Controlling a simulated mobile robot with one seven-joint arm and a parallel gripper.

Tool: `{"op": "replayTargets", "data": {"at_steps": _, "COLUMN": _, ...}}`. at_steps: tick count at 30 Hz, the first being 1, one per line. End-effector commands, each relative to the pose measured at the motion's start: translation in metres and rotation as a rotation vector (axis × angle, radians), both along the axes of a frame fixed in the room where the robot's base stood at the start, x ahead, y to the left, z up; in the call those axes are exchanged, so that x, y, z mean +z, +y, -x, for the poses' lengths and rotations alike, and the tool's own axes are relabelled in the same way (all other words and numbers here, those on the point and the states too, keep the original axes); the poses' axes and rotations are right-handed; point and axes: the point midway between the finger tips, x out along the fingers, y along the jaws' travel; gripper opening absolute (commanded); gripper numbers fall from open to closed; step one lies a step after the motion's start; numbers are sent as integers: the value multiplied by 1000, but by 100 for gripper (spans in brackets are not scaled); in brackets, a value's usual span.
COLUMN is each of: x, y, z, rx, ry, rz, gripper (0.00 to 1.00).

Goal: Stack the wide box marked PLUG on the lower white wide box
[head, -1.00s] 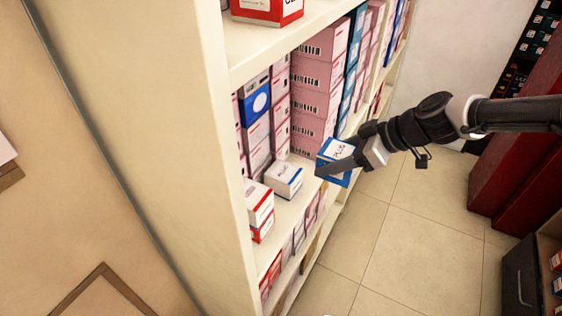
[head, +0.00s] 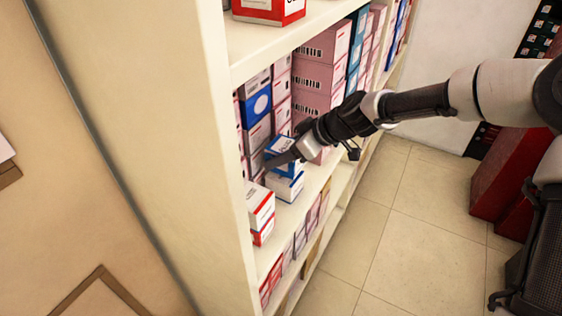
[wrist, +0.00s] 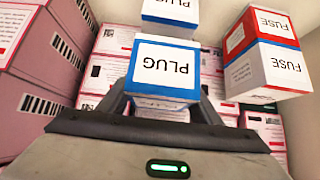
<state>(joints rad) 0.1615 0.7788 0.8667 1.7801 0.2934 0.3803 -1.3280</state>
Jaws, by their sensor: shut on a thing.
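The wide PLUG box (head: 284,143), white on its marked face with blue sides, is between the fingers of my gripper (head: 283,157). The wrist view shows its PLUG face (wrist: 162,66) with my gripper (wrist: 160,103) shut on it. The lower white wide box (head: 287,188), with a blue band, sits on the shelf. In the head view the held box appears just above it, overlapping its upper edge; I cannot tell whether they touch. A second PLUG box (wrist: 172,11), seemingly the lower one, shows beyond the held box in the wrist view.
Tall stacks of pink boxes (head: 317,75) fill the shelf behind. The shelf's side panel (head: 190,150) rises at left. Open floor (head: 385,235) lies right.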

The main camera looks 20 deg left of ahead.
Motion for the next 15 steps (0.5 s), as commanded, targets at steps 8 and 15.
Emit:
{"op": "replayTargets", "data": {"at_steps": 8, "x": -31, "y": 4, "z": 0, "rx": 0, "ry": 0, "rz": 0, "gripper": 30}}
{"op": "replayTargets", "data": {"at_steps": 15, "x": -31, "y": 4, "z": 0, "rx": 0, "ry": 0, "rz": 1, "gripper": 65}}
